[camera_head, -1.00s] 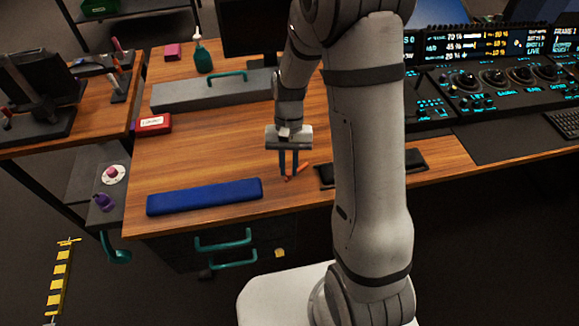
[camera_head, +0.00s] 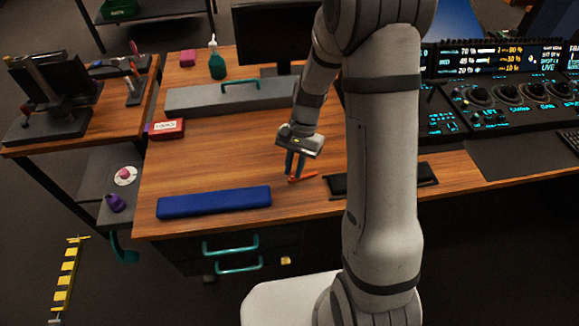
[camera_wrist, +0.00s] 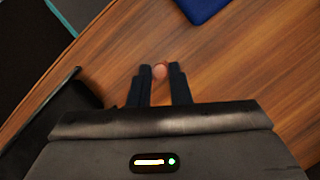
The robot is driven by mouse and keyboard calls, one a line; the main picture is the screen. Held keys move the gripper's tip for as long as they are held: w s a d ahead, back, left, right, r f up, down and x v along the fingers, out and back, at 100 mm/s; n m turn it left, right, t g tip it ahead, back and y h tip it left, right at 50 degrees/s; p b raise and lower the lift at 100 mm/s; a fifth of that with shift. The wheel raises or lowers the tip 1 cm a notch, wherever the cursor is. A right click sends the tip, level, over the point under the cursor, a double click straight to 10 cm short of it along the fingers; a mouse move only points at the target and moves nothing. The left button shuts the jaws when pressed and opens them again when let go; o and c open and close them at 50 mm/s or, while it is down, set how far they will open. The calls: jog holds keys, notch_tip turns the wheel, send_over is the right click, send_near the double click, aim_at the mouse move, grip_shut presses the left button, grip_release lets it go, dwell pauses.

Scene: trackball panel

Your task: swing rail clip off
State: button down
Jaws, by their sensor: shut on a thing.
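A small orange-red piece (camera_head: 305,177) is at my gripper's fingertips, low over the wooden desk. Whether it is the rail clip I cannot tell. My gripper (camera_head: 293,176) is shut on it, pointing down and slightly tilted. In the wrist view a small rounded pinkish piece (camera_wrist: 160,72) sits between the two dark fingertips. The fingers hide part of it. I cannot tell whether it touches the desk.
A blue bar (camera_head: 214,202) lies left of my gripper and a black pad (camera_head: 410,179) right of it. Behind are a grey box (camera_head: 220,101) with a teal handle, a red box (camera_head: 167,129) and a monitor (camera_head: 268,40). Bare desk lies between.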

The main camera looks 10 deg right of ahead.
jog(key=shift+d, duration=0.1)
jog(key=c, duration=1.3)
grip_release()
jog(key=shift+c, duration=0.2)
jog(key=v, duration=0.7)
jog(key=shift+w+r, duration=0.2)
jog(key=shift+r, duration=0.15)
jog(key=shift+d, duration=0.1)
jog(key=s+d+r+n+t+h+p, duration=0.2)
jog(key=s+r+n+t, duration=0.4)
jog(key=s+r, duration=0.9)
jog(key=shift+s+d+r+n+h+p, duration=0.25)
jog(key=shift+s+d+n+p, duration=0.25)
jog(key=shift+s+d+p, duration=0.3)
